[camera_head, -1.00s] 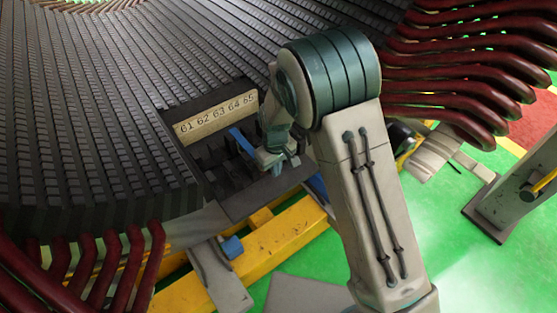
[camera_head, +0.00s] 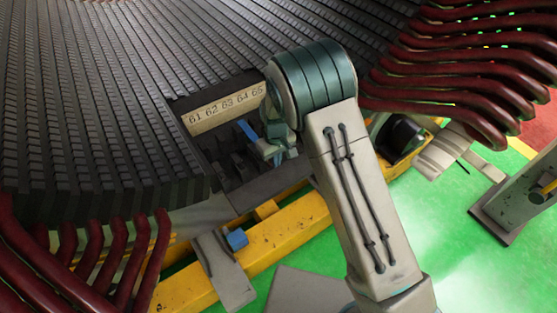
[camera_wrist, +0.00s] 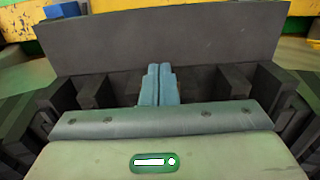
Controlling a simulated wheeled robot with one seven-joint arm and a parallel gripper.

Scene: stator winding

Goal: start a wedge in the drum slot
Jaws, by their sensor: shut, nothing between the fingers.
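The drum's dark slotted wall (camera_head: 100,110) fills the left of the head view. A cream strip numbered 61 to 65 (camera_head: 226,105) marks an opening with dark ridges and slots below it. My gripper (camera_wrist: 157,84) shows in the wrist view with its two blue-grey fingers together and nothing between them. Its tips are over the dark ridges (camera_wrist: 94,88), in front of a dark plate (camera_wrist: 170,45). In the head view a blue strip (camera_head: 247,130) shows beside my wrist; I cannot tell whether it is a finger or a wedge. I cannot make out a wedge for certain.
A yellow beam (camera_head: 285,232) runs below the opening, with a blue block (camera_head: 236,239) on a grey bracket at its side. Dark red bars (camera_head: 470,85) curve out at the right, and more (camera_head: 95,260) at lower left.

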